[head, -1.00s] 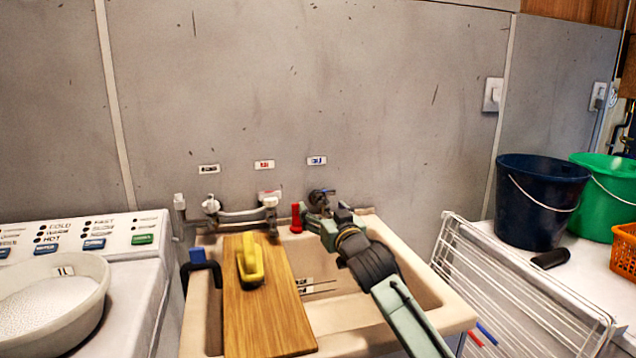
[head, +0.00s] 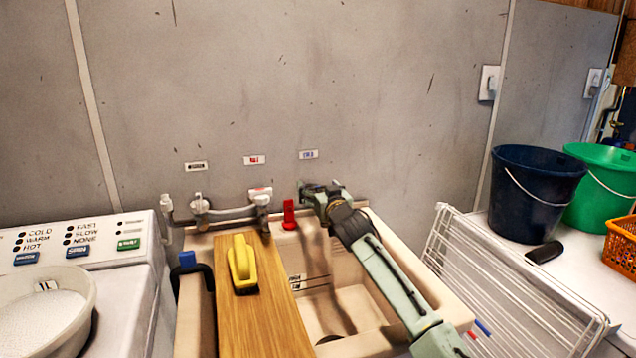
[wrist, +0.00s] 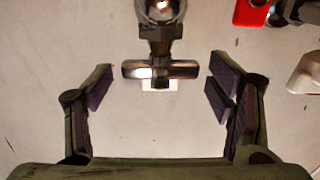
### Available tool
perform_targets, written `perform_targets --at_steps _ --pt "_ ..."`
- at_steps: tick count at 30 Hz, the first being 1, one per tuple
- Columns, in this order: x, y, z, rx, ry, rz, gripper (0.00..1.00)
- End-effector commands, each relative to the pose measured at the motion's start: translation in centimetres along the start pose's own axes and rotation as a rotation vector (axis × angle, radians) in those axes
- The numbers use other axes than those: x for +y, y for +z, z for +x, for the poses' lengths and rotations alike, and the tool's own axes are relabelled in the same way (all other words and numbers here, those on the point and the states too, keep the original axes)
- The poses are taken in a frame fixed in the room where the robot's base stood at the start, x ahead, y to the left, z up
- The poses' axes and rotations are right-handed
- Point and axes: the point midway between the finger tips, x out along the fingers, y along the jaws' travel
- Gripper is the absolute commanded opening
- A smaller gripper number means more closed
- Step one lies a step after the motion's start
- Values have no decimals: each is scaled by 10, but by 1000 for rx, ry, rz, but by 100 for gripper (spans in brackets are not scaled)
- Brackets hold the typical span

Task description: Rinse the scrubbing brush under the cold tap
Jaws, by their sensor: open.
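The scrubbing brush (head: 242,264), with a yellow handle, lies on a wooden board (head: 262,322) across the left part of the sink (head: 458,318). My gripper (head: 312,192) is at the cold tap below the blue label (head: 308,154) and hides most of that tap in the head view. In the wrist view, my gripper (wrist: 160,92) is open. The cold tap's dark T-shaped handle (wrist: 160,69) lies between the fingertips, with a gap on both sides. I cannot tell whether water runs.
A red-labelled tap (head: 260,197) and a red object (head: 289,214) stand left of my gripper. A blue clamp-like piece (head: 187,259) is on the sink's left rim. A white drying rack (head: 500,290) stands right; blue (head: 535,195) and green (head: 600,185) buckets sit beyond.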

Motion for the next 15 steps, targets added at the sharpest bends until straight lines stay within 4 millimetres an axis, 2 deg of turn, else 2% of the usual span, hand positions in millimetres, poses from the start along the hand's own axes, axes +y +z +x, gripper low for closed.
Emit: perform_targets --at_steps 4,12,15 --pt "0 0 8 -1 0 0 75" --pt "0 1 9 0 0 0 75" --pt "0 1 9 0 0 0 69"
